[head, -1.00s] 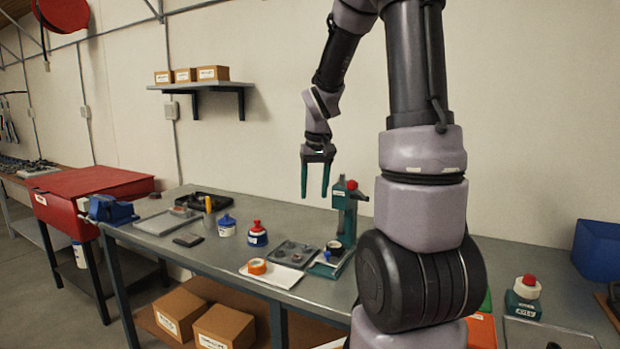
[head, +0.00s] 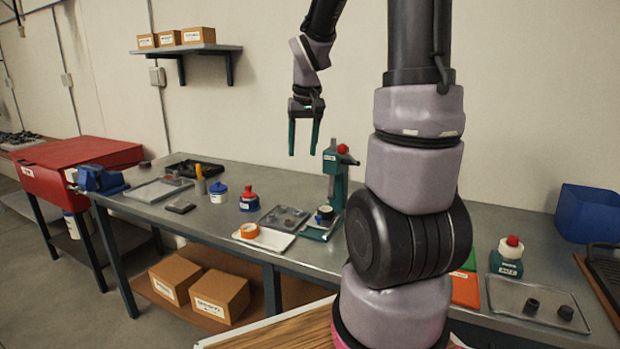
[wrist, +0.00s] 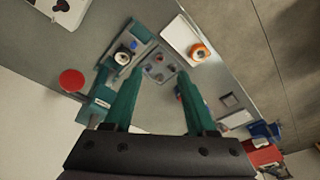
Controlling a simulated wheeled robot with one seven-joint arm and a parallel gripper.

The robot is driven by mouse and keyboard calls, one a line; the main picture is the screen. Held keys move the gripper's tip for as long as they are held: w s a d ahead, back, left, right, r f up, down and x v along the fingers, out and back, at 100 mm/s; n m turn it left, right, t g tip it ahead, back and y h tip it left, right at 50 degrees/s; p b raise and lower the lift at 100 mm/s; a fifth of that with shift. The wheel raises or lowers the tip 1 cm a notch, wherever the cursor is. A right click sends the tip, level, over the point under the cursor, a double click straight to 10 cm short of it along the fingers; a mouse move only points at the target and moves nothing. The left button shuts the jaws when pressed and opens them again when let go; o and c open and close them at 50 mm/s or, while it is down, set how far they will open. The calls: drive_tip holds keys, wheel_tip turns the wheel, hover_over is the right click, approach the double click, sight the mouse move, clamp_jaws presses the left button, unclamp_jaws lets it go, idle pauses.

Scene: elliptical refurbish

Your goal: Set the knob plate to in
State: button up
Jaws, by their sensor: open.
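I cannot tell for certain which thing is the knob plate. A grey square plate (head: 284,217) with small dark round parts lies on the workbench, left of a green press (head: 337,185) with a red ball knob (head: 343,149). The plate also shows between my fingers in the wrist view (wrist: 160,66), and the press base with a black-and-white round part (wrist: 122,57) lies to its left. My gripper (head: 302,153) is open and empty, fingers pointing down, in the air above the bench and left of the press top. It touches nothing.
A white tray with an orange tape roll (head: 249,230), a red-capped bottle (head: 249,200) and a blue-lidded jar (head: 218,193) stand left of the press. A blue vise (head: 98,179) is at the far left. A clear tray (head: 540,306) and green bottle (head: 507,258) are right.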

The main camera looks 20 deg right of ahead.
sight(319, 216)
drive_tip(key=w+d+f+n+g, duration=0.1)
drive_tip(key=w+d+f, duration=0.3)
drive_tip(key=f, duration=0.3)
drive_tip(key=w+d+f+g, duration=0.1)
drive_tip(key=w+d+f, duration=0.2)
drive_tip(key=d+f, duration=0.3)
drive_tip(key=f, duration=0.4)
drive_tip(key=a+f, duration=0.1)
drive_tip(key=f, duration=0.7)
drive_tip(key=shift+w+a, duration=0.15)
drive_tip(key=shift+a, duration=0.05)
drive_tip(key=shift+r, duration=0.1)
clamp_jaws()
